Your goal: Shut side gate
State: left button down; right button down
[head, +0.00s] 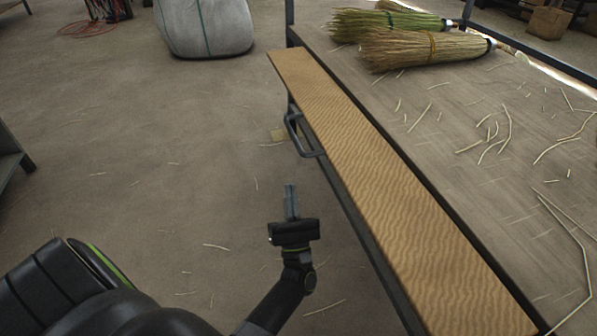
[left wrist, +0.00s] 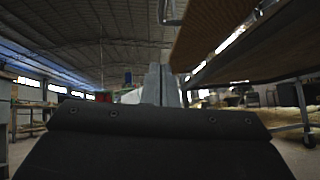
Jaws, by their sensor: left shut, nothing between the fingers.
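The side gate (head: 385,170) is a long wood-grained board along the left edge of the cart. Its broad face shows from above, with a dark gap between it and the cart bed; its exact angle is hard to judge. A grey bar handle (head: 298,136) sticks out from its left side. In the left wrist view the gate (left wrist: 208,32) shows at upper right, with the handle (left wrist: 166,12) at the top. My left gripper (head: 291,202) is shut and empty, left of the gate and nearer than the handle, touching neither. Its fingers (left wrist: 161,85) point ahead. My right gripper is out of view.
The cart bed (head: 450,120) holds straw bundles (head: 425,48) at its far end and loose straws. A pale sack (head: 205,25) stands on the floor at the back. The floor left of the gate is open, with scattered straws.

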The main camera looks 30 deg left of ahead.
pick_arm(q)
jog(key=w+a+r, duration=0.3)
jog(key=w+r, duration=0.2)
jog(key=r, duration=0.5)
jog(key=shift+a, duration=0.35)
jog(key=shift+w+r, duration=0.1)
jog(key=shift+r, duration=0.05)
